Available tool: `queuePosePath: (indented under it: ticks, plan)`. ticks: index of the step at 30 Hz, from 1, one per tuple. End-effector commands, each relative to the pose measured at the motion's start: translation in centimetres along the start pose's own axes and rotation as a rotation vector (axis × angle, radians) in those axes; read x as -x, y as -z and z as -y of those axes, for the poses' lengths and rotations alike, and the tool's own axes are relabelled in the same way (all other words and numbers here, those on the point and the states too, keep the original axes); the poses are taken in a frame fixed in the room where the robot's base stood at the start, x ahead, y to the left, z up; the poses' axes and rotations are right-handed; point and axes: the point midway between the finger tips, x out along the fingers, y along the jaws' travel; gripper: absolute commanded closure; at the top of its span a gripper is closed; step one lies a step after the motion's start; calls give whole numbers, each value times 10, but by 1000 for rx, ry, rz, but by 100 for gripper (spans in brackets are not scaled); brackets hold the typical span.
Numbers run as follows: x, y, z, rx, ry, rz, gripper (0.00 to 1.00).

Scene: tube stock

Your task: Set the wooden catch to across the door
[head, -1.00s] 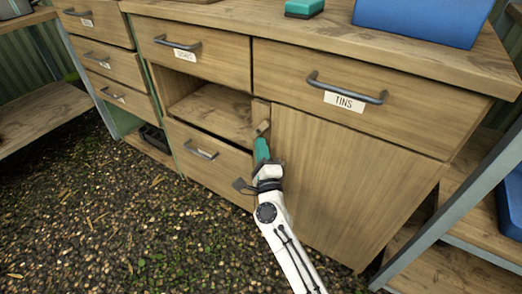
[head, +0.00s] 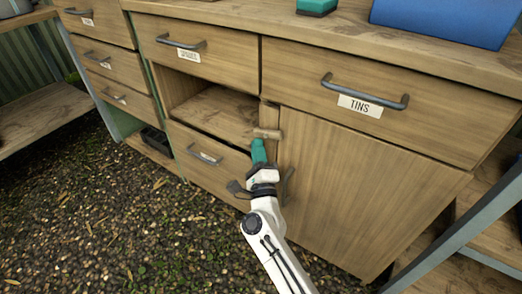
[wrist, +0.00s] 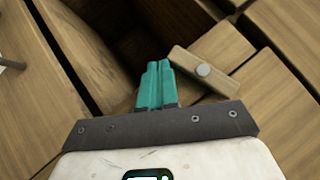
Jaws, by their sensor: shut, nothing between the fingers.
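The wooden catch (head: 267,133) is a small light bar on the narrow post at the door's upper left corner. It lies nearly level in the head view, and its right end reaches over the door's edge. The wrist view shows the catch (wrist: 222,84) with a round grey pivot (wrist: 203,70). The wooden door (head: 360,195) is closed, with a dark upright handle (head: 288,185) near its left edge. My gripper (head: 257,146) has teal fingers pressed together and empty. In the wrist view its fingertips (wrist: 156,66) are just beside the catch's left end; whether they touch is unclear.
The TINS drawer (head: 390,105) is shut above the door. An open shelf space (head: 215,110) lies left of the catch, with a handled drawer (head: 205,165) below it. A blue box (head: 440,20) and a teal-green block (head: 317,6) stand on the bench top.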

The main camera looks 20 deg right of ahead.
Motion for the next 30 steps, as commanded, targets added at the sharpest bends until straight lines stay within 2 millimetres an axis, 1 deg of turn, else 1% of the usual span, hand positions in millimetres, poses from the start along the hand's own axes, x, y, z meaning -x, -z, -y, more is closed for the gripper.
queuePosePath:
  ticks: [7, 11, 14, 21, 23, 27, 30]
  plan:
    - [-1, 0, 0, 0, 0, 0, 100]
    - [1, 2, -5, 0, -1, 0, 100]
    - [5, 7, -13, 1, -1, -1, 100]
    - [16, 25, -39, 1, -1, -1, 100]
    - [28, 18, -41, 2, -6, 1, 100]
    - [54, 14, -56, 2, -5, 0, 100]
    - [71, 11, -64, 3, -4, 1, 100]
